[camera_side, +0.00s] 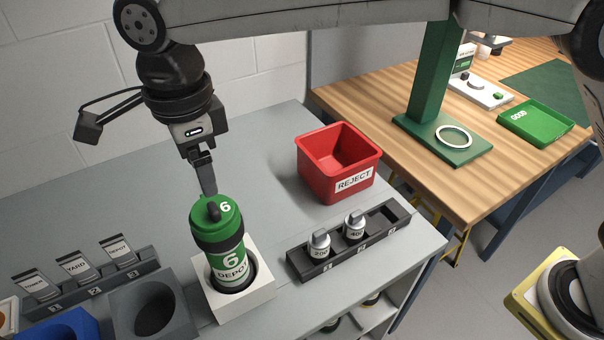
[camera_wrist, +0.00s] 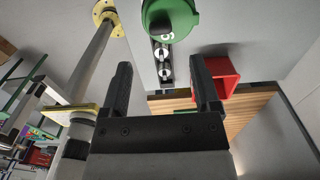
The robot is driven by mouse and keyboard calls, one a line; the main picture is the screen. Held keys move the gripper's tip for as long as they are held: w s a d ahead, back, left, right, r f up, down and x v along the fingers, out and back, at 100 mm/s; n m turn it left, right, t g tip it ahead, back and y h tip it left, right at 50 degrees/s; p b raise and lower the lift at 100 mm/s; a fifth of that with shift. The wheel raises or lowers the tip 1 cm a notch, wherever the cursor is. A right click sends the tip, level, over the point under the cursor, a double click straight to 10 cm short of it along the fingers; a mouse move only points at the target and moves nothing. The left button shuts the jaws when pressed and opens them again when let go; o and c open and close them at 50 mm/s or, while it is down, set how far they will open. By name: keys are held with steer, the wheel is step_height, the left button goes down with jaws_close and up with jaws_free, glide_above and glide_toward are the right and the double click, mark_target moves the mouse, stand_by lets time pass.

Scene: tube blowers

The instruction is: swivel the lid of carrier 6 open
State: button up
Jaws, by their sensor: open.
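Carrier 6 (camera_side: 228,263) is a green cylinder with a black band and a white DEPOT label. It stands upright in a white square holder (camera_side: 245,305). Its green lid (camera_side: 203,221), marked 6 and bearing a dark knob (camera_side: 213,211), sits on top and looks closed. My gripper (camera_side: 209,192) points down just above the lid's far edge; the side view does not show clearly whether it touches. In the wrist view my gripper (camera_wrist: 161,62) has its fingers spread with nothing between them, and the green lid (camera_wrist: 184,24) is at the top, beyond the fingertips.
A red REJECT bin (camera_side: 312,172) stands to the right. A dark rack (camera_side: 334,262) with two silver-capped weights is nearer. A grey block with a round hole (camera_side: 178,318) and a card rack (camera_side: 90,283) lie left. Bare grey bench (camera_side: 120,190) is behind.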

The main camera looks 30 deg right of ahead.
mark_target(213, 207)
steer(key=shift+f, duration=3.75)
jaws_close()
